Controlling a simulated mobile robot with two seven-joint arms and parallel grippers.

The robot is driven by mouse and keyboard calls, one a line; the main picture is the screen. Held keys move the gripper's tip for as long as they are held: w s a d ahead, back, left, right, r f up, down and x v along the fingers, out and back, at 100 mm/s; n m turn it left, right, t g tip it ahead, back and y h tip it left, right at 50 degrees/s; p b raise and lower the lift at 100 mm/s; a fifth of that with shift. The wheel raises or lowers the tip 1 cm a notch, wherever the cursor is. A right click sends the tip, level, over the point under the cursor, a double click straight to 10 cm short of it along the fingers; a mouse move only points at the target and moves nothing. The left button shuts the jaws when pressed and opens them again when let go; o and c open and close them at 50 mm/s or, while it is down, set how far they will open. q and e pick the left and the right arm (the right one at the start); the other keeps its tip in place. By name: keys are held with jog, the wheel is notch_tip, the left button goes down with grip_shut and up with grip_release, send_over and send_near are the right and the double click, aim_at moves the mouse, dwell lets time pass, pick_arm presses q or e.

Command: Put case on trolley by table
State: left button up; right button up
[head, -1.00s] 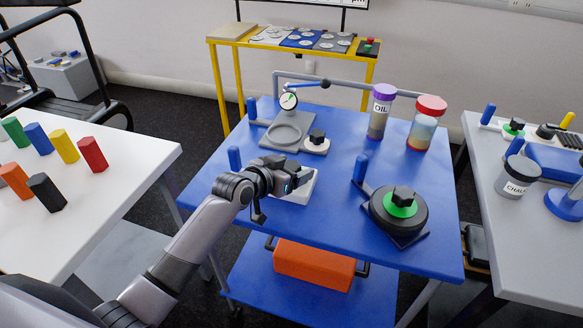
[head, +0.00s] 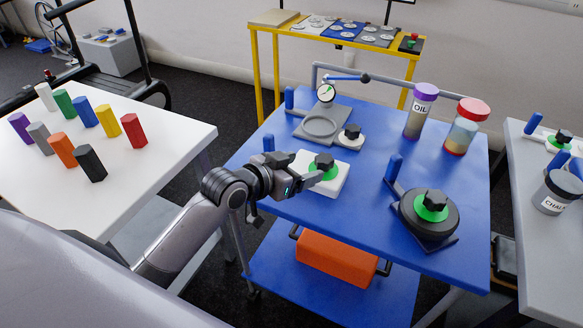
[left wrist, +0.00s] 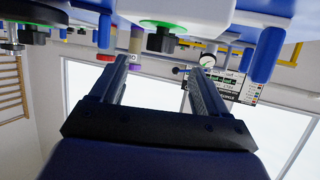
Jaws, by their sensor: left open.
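An orange case (head: 338,258) with black handles at its ends lies on the lower shelf of the blue trolley (head: 425,185). My left gripper (head: 298,172) is open above the trolley's left front edge, beside a white block (head: 333,182) with a green disc and black knob. In the left wrist view my left gripper (left wrist: 160,66) shows two spread fingers with nothing between them. That view is upside down and the case cannot be made out in it. My right gripper is not in view.
A white table (head: 175,165) with several coloured prisms stands left. On the trolley top are a dial gauge stand (head: 320,125), an oil jar (head: 420,112), a red-lidded jar (head: 466,127) and a black round device (head: 430,215). A grey table (head: 538,225) stands right.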

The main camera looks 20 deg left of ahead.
pick_arm(q)
jog(key=shift+v, duration=1.2)
jog(key=shift+s+f, duration=0.1)
jog(key=s+a+f+n+g+y, duration=0.15)
jog(key=s+f+g, duration=0.35)
jog(key=s, duration=0.9)
jog(key=s+a+f+n+g+y, duration=0.1)
jog(key=s+f+g+y, duration=0.3)
jog(key=s, duration=1)
jog(key=w+d+f+t+h, duration=0.2)
jog(key=w+f+t+h, duration=0.1)
jog(key=w+f+t, duration=0.4)
notch_tip(320, 180, down, 3)
jog(key=shift+d+r+m, duration=0.15)
jog(key=shift+d+m, duration=0.2)
